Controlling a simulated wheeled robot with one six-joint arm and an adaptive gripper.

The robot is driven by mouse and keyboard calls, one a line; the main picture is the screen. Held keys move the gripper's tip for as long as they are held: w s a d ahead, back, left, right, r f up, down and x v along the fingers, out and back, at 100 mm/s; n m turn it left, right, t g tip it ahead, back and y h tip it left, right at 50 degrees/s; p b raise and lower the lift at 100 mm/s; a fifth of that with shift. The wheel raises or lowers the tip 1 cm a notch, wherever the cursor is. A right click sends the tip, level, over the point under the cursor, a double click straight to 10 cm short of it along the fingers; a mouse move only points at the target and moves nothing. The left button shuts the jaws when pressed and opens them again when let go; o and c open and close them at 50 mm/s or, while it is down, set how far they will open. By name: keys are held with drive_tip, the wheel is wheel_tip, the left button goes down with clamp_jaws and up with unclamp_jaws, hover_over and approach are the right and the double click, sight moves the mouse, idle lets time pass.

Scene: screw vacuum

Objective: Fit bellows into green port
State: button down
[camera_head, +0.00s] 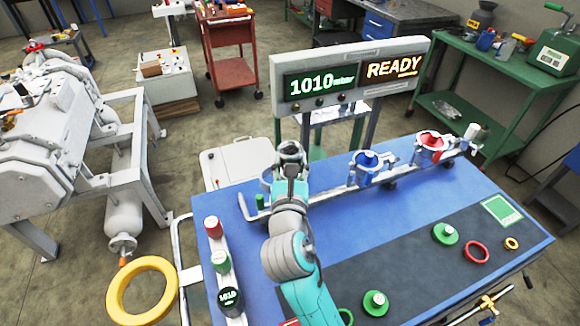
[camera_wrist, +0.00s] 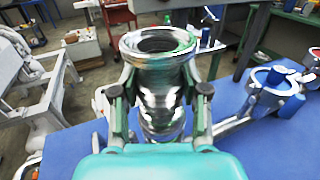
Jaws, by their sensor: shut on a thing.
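My gripper (camera_wrist: 160,98) is shut on the bellows (camera_wrist: 160,88), a shiny ribbed metal tube with a wide flange on top. The bellows stands roughly upright between the fingers in the wrist view. In the head view its top ring (camera_head: 289,148) shows above my gripper (camera_head: 290,168), over the left end of the metal rail. The green port is mostly hidden behind my arm; a green piece (camera_head: 260,202) shows at the rail's left end. I cannot tell whether the bellows touches the port.
A blue port (camera_head: 367,162) and a red port (camera_head: 432,143) stand along the rail to the right. The display (camera_head: 350,75) behind reads 1010 and READY. A rack of canisters (camera_head: 222,262) is at left. Green caps (camera_head: 445,233) and a red ring (camera_head: 476,252) lie on the dark mat.

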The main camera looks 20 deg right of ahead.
drive_tip(key=shift+f, duration=0.75)
drive_tip(key=shift+f, duration=0.6)
drive_tip(key=c, duration=0.6)
unclamp_jaws()
drive_tip(key=shift+d+f, duration=0.1)
drive_tip(key=shift+f, duration=0.05)
drive_tip(key=shift+r, duration=0.25)
drive_tip(key=v, duration=0.8)
drive_tip(key=r+v, duration=0.1)
drive_tip(key=v, duration=0.3)
